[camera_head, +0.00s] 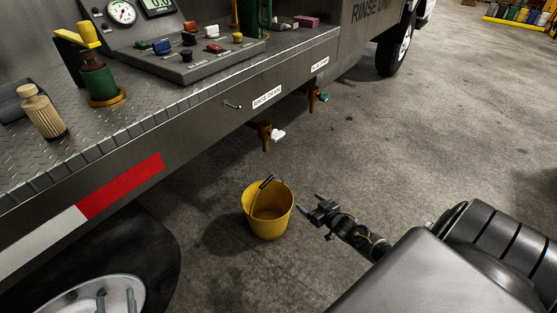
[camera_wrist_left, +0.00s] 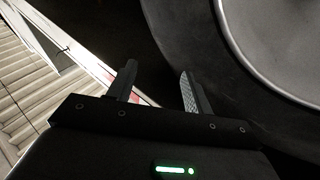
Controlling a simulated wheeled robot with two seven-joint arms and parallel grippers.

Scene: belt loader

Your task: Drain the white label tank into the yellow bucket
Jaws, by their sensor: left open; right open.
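The yellow bucket (camera_head: 268,222) stands upright on the floor in the head view, its dark handle resting to one side; no liquid can be made out in it. A brass drain tap with a white handle (camera_head: 278,135) hangs under the truck bed edge, above the bucket. A second brass tap with a teal handle (camera_head: 322,97) hangs further back. White labels (camera_head: 267,97) are on the bed edge above the taps. My right gripper (camera_head: 318,203) is open and empty, right of the bucket and apart from it. My left gripper (camera_wrist_left: 158,78) is open and empty in the left wrist view.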

